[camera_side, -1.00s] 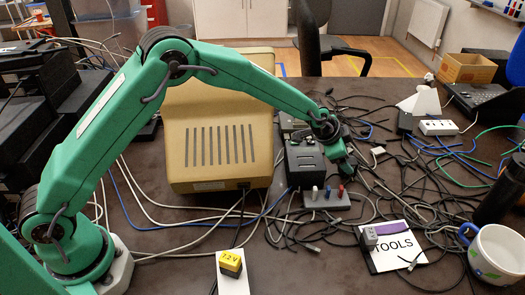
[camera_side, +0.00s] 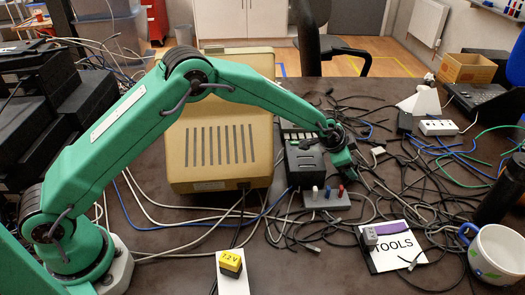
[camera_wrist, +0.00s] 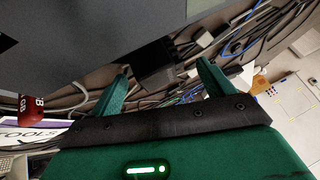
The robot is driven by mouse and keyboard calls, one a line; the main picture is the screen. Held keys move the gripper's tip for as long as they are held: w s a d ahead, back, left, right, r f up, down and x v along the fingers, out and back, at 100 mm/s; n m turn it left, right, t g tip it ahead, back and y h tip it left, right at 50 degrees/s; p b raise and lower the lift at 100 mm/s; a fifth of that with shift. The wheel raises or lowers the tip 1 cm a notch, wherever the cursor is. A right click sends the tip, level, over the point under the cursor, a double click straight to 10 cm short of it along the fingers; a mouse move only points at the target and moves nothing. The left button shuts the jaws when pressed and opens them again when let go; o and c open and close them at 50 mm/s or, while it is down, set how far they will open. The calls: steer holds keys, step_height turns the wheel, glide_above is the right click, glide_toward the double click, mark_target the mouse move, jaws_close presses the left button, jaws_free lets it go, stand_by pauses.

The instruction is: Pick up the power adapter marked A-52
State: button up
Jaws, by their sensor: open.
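My gripper (camera_side: 346,160) is low over the cables at the middle right, beside the black box. In the wrist view my gripper (camera_wrist: 162,74) has its two green fingers apart, with nothing clasped. A small dark block (camera_wrist: 154,64) shows beyond and between the fingertips; no marking on it can be read. I cannot tell whether it is the power adapter A-52. No A-52 label is legible in either view. A small grey block (camera_side: 370,236) with an unreadable label is on the TOOLS card, and a yellow block (camera_side: 230,261) is in front.
A black box (camera_side: 304,162) stands left of my gripper, with a grey hub (camera_side: 326,202) holding coloured sticks in front. The TOOLS card (camera_side: 408,257) and a white mug (camera_side: 498,254) are at right. Cables tangle around the gripper. The dark table is clearer at front left.

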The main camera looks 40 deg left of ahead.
steer(key=shift+c, duration=0.4)
steer(key=c, duration=1.1)
steer(key=shift+r, duration=0.2)
step_height(320, 180, up, 10)
steer(key=shift+f, duration=0.1)
